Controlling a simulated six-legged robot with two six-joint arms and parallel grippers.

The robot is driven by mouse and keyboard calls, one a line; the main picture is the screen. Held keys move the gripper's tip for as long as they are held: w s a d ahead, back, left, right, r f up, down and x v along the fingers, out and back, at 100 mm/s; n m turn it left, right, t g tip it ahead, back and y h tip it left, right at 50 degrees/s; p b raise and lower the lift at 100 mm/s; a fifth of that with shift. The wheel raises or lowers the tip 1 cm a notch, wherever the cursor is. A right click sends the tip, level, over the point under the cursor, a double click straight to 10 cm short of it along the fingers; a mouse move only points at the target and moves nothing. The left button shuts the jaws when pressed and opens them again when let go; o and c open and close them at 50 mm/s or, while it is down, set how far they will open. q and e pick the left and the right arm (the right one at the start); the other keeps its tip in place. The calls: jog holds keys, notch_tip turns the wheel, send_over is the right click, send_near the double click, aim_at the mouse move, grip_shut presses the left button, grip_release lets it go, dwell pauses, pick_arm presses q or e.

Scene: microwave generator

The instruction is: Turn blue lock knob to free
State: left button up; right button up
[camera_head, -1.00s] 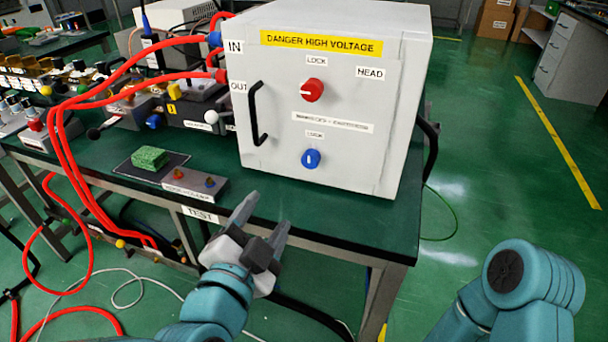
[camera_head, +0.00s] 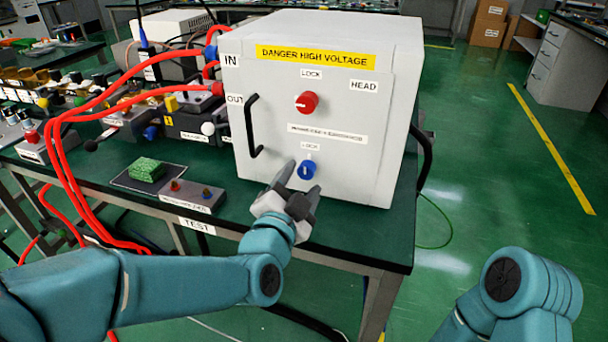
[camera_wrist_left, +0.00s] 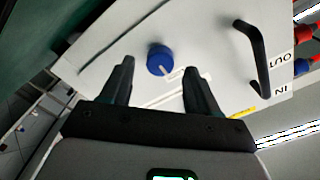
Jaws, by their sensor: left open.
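The blue lock knob (camera_head: 307,170) is on the lower front of the white high-voltage box (camera_head: 240,150), under a LOCK label. Its pale pointer mark stands near vertical in the head view. In the left wrist view the blue knob (camera_wrist_left: 159,60) lies ahead, between the lines of the two fingers. My left gripper (camera_head: 300,180) is open and empty, its fingertips just short of or beside the knob; contact cannot be told. The fingers also show in the left wrist view (camera_wrist_left: 160,75). My right gripper is out of view; only part of that arm shows.
A red knob (camera_head: 306,102) sits higher on the box. A black handle (camera_head: 253,126) stands out on the panel's left. A small button box (camera_head: 185,194) and a green block (camera_head: 146,169) lie left on the table. Red cables (camera_head: 62,160) run along the left.

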aim_at(307, 169)
pick_arm(q)
jog(key=shift+x, duration=1.45)
jog(key=c, duration=1)
jog(key=shift+c, duration=0.2)
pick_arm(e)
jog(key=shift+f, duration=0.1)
